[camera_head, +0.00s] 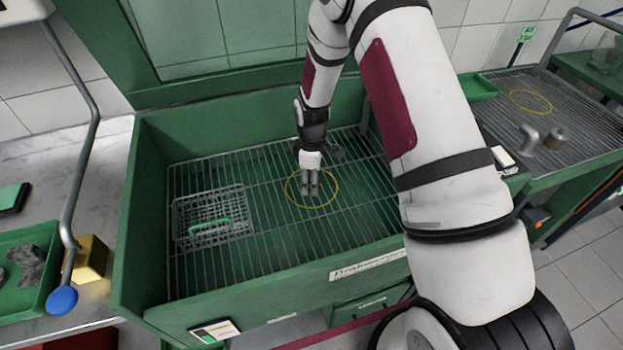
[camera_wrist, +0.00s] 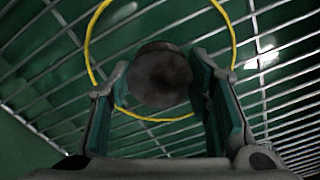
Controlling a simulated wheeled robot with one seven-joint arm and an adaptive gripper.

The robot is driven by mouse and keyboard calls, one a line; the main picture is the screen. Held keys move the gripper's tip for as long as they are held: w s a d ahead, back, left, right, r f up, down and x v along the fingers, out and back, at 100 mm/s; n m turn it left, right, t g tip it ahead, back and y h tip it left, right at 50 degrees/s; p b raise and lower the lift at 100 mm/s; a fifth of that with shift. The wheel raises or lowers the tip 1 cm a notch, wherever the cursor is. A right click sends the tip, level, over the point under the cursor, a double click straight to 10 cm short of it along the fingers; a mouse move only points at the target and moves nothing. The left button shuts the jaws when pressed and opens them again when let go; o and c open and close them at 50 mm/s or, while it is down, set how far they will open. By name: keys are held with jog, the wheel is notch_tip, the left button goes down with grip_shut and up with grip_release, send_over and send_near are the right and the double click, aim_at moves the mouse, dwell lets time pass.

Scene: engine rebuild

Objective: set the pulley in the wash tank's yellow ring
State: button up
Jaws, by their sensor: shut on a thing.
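The wash tank (camera_head: 150,215) is a green open basin with a wire grate floor. Its yellow ring (camera_head: 312,208) lies on the grate near the middle. My gripper (camera_head: 310,190) points down over the ring. In the wrist view, its fingers (camera_wrist: 160,88) are shut on a dark round part, which I take to be the pulley (camera_wrist: 160,75). There the pulley appears inside the outline of the yellow ring (camera_wrist: 92,72), toward the near rim. In the head view the pulley is hidden or too small to make out. I cannot tell whether it touches the grate.
A wire basket (camera_head: 213,215) with a green handle sits on the grate to the left. At right, a rack (camera_head: 590,120) bears another yellow ring (camera_head: 531,101) and grey metal parts (camera_head: 540,137). A counter with a brass block (camera_head: 90,258) is at left. The tank walls rise around my gripper.

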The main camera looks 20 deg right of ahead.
jog(key=o, duration=1.4)
jog(key=shift+f, duration=0.1)
jog(key=s+r+m+t, duration=0.1)
jog(key=s+r+m, duration=0.15)
jog(key=r, duration=0.95)
jog(key=s+r+m, duration=0.1)
jog(key=s+r, duration=0.2)
jog(key=r, duration=0.9)
jog(key=s+r+m+t, duration=0.1)
jog(key=s+r+m, duration=0.2)
jog(key=s, duration=0.6)
jog(key=s+r+m+t, duration=0.1)
jog(key=s+r+m, duration=0.2)
jog(key=s+r, duration=0.3)
jog(key=s+r+m, duration=0.3)
jog(key=s+r, duration=0.1)
jog(key=s, duration=0.7)
jog(key=shift+s+d+r+t, duration=0.15)
jog(key=shift+s+t, duration=0.15)
jog(key=shift+t, duration=0.1)
